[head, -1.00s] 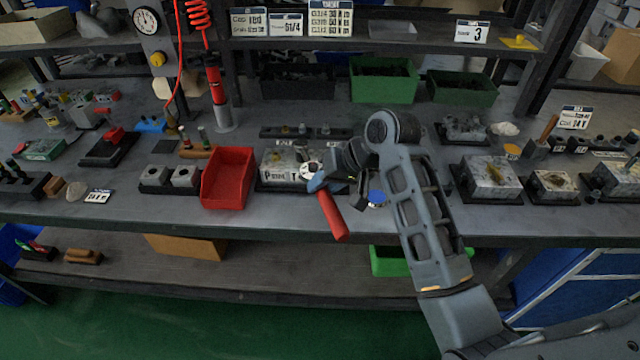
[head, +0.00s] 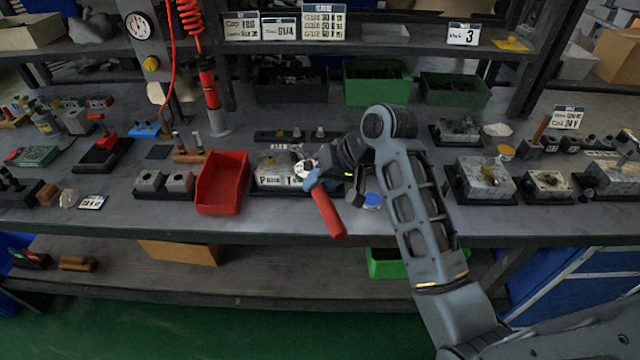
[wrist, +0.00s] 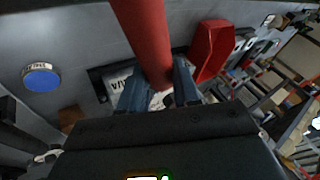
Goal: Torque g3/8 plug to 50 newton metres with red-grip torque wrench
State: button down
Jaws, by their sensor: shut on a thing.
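The red-grip torque wrench (head: 328,212) is held in my gripper (head: 312,180), its red handle slanting down and out past the bench's front edge. In the wrist view, the red handle (wrist: 146,40) runs between the two fingers of my gripper (wrist: 158,90), which are shut on it. The wrench's head, with a round white dial-like part (head: 305,168), is over the front of a grey valve block (head: 270,178) with a lettered label. The block also shows behind the fingers in the wrist view (wrist: 118,82). The G3/8 plug cannot be made out; the wrench and gripper cover that area.
A red bin (head: 222,183) stands just left of the block. A blue-topped round container (head: 372,200) sits right of the wrench, also in the wrist view (wrist: 41,78). A socket rail (head: 298,135) lies behind. A sign board (head: 324,20) hangs on the shelf above.

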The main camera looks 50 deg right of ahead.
jog(key=shift+r, duration=3.2)
